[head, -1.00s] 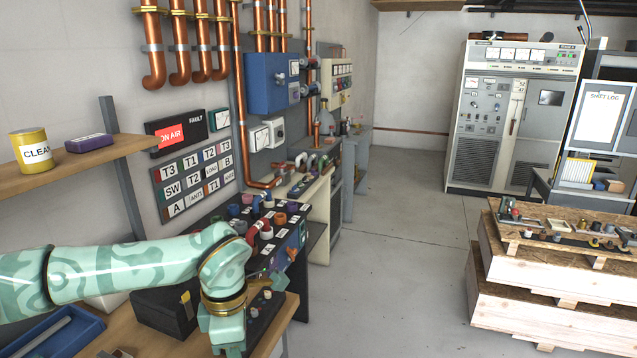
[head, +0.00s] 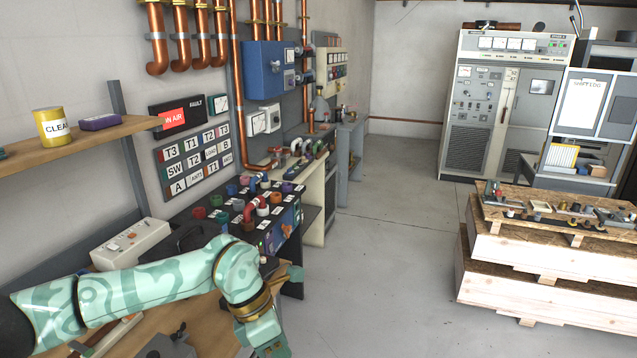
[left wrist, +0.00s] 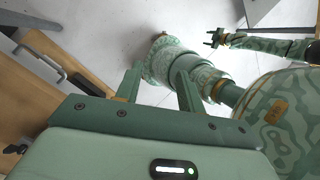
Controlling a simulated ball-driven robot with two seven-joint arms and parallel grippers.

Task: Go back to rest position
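My left arm (head: 150,290) comes in from the left in the head view, bent over the wooden bench, its wrist at the bottom edge. The fingertips are not visible there. In the left wrist view my left gripper (left wrist: 158,80) is open, with its two fingers apart and nothing between them. Beyond them are the pale floor and my own green body. My right gripper (left wrist: 214,39) shows small at the top of the left wrist view, with fingers spread and empty. It is out of the head view.
The wooden bench (head: 215,318) lies under my left arm, bearing a pale instrument box (head: 130,244). A dark panel with coloured knobs (head: 240,213) stands just beyond. A wooden shelf (head: 85,140) juts out at left. Wooden crates (head: 530,270) stand at right. The floor (head: 390,260) between is clear.

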